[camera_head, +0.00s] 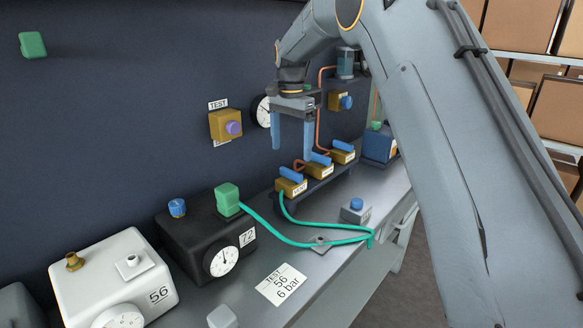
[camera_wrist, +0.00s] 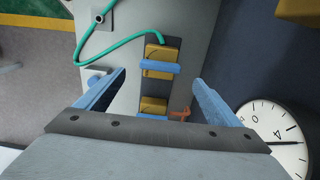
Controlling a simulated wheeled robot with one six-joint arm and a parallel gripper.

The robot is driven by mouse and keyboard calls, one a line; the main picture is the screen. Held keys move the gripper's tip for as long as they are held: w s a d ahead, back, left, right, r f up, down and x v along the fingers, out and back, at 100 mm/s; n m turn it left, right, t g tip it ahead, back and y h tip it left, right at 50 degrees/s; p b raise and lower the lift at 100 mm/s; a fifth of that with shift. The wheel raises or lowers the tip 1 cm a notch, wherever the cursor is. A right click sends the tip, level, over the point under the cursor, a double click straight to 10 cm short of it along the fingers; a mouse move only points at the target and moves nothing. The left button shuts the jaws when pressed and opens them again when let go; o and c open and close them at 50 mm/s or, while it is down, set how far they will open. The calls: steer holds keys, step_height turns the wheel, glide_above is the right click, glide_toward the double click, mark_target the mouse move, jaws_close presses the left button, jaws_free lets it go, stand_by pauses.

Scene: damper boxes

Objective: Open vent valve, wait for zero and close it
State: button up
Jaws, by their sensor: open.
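Three yellow valves with blue bar handles stand in a row on a dark rail. The nearest valve (camera_head: 291,187) carries a label that seems to read VENT, and the green hose runs to its foot. Two more valves, the middle one (camera_head: 319,168) and the far one (camera_head: 343,154), stand behind it. My gripper (camera_head: 292,143) is open and empty, pointing down above the row, apart from the handles. In the wrist view, two blue handles, the upper one (camera_wrist: 160,67) and the lower one (camera_wrist: 151,117), show between my open fingers. A wall gauge (camera_head: 263,111) is partly hidden; its needle shows in the wrist view (camera_wrist: 272,132).
A black box with a gauge (camera_head: 200,240) and a white box (camera_head: 110,275) stand front left. The green hose (camera_head: 290,236) loops across the bench. A blue-button box (camera_head: 356,210) sits right of the valves. A yellow TEST box (camera_head: 225,125) is on the wall.

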mark_target(291, 171)
steer(key=shift+f+p, duration=0.8)
steer(key=shift+f, duration=3)
steer(key=c, duration=1)
